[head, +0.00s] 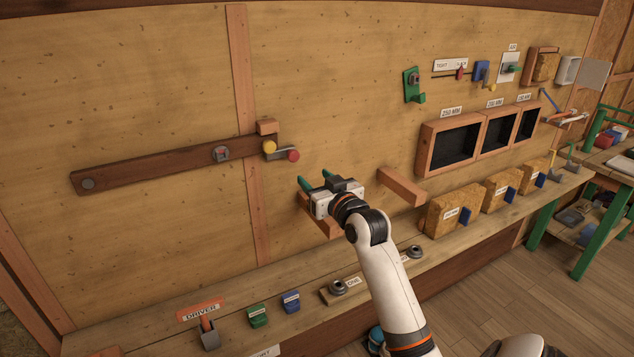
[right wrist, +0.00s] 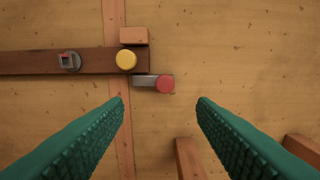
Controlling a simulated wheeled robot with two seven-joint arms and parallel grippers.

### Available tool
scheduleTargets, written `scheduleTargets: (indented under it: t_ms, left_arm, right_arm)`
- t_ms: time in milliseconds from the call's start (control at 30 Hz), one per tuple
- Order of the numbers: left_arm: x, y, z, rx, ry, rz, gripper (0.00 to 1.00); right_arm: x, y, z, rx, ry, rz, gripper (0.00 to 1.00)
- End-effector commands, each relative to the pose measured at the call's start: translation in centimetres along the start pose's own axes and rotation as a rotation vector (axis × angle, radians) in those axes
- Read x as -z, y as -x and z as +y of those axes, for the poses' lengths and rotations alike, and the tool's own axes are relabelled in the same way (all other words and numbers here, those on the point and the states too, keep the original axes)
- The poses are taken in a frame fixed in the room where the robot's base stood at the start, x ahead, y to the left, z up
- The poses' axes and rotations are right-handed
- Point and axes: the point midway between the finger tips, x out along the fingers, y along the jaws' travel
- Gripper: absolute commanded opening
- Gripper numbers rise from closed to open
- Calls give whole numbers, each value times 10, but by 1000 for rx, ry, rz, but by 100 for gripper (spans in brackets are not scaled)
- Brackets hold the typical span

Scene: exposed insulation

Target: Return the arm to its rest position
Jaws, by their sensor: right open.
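My right gripper (head: 316,182) is in front of the wooden wall, with its green fingers pointing at the wall. In the right wrist view the fingers (right wrist: 152,112) are spread apart, with nothing between them. My right arm (head: 388,285) reaches up from the lower right. A dark wooden bar (head: 150,168) lies across the wall to the left of the gripper, near level. A yellow knob (head: 269,147) is at its right end, and a red knob (head: 293,155) sits on a grey metal piece beside it. My left gripper is not in view.
Wooden pegs (head: 401,186) stick out of the wall near the gripper. A shelf (head: 235,310) below holds a driver holder, green and blue blocks and insulation blocks (head: 455,209). Open dark boxes (head: 452,148) are on the wall at right. The wall above the gripper is clear.

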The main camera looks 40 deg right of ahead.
Motion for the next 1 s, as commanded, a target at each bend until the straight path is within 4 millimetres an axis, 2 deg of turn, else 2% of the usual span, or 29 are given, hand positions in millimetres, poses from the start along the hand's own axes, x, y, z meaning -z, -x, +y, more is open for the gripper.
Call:
scheduleTargets:
  t_ms: [367, 467, 567, 667, 700, 767, 800, 900, 1000]
  left_arm:
    - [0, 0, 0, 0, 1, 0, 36]
    - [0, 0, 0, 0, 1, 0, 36]
    - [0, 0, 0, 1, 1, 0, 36]
    - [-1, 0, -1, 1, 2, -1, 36]
    - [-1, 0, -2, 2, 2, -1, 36]
    - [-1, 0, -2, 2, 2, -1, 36]
    - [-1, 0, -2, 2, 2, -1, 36]
    - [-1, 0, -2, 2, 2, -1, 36]
    - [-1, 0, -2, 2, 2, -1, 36]
  right_arm:
    - [1, 0, 1, -2, 1, 3, 52]
    - [15, 4, 11, -18, 13, 44, 52]
    - [50, 19, 35, -56, 46, 151, 52]
    - [102, 51, 70, -113, 94, 317, 52]
    - [124, 68, 84, -136, 115, 393, 52]
    - [154, 97, 104, -170, 145, 504, 52]
    - [173, 118, 115, -190, 163, 578, 52]
    - [208, 169, 138, -231, 200, 739, 52]
    - [230, 211, 152, -259, 225, 859, 52]
